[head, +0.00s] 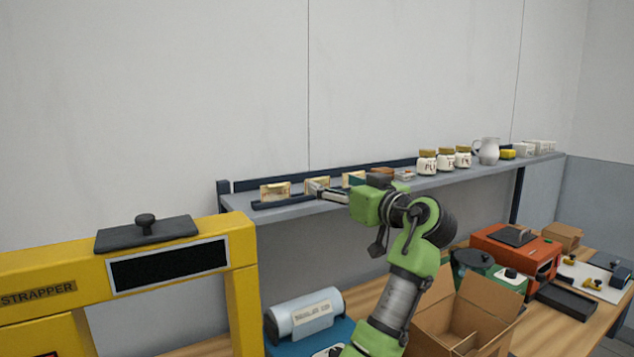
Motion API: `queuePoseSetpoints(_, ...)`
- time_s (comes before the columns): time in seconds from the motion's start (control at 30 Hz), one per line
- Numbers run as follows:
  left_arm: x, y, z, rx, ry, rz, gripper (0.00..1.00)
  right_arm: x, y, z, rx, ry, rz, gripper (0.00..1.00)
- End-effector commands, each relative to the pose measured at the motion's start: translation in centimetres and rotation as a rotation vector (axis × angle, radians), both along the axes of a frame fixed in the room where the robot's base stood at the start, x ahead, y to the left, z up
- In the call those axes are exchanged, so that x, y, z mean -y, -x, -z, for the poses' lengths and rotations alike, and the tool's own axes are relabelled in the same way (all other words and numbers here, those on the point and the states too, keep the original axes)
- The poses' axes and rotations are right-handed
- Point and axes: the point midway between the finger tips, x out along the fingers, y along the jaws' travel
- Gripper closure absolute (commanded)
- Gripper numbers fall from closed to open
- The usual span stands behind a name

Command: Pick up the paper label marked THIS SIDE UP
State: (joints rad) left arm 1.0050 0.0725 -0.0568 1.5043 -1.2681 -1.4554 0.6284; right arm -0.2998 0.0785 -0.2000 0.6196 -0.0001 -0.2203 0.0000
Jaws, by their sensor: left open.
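My right gripper is not in view.
White jars (427,163) and a pale jug (488,151) stand farther right on the shelf (468,174). Below are an open cardboard box (468,316), a grey cylinder (306,313) and an orange machine (515,253). The yellow strapper (130,270) stands at left.

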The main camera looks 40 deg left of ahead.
Motion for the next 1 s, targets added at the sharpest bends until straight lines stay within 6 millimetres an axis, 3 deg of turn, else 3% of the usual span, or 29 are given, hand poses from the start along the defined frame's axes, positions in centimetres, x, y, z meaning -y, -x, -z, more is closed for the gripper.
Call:
queuePoseSetpoints(0.27,-1.6,-0.2,-0.2,-0.002,-0.002,-0.002,0.32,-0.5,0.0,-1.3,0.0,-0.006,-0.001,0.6)
queuePoseSetpoints(0.53,-5.2,-0.9,-0.2,-0.003,-0.001,-0.002,0.32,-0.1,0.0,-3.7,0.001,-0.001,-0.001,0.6)
queuePoseSetpoints(0.77,-5.6,-1.1,0.2,-0.001,0.001,0.001,0.32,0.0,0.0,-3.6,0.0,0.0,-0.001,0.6)
queuePoseSetpoints(0.93,-5.6,-1.1,0.2,0.0,0.001,0.001,0.57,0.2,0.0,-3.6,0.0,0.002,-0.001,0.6)
queuePoseSetpoints(1.0,-5.6,-1.1,0.2,0.0,0.001,0.001,0.59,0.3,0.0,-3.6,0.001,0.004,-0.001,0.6)
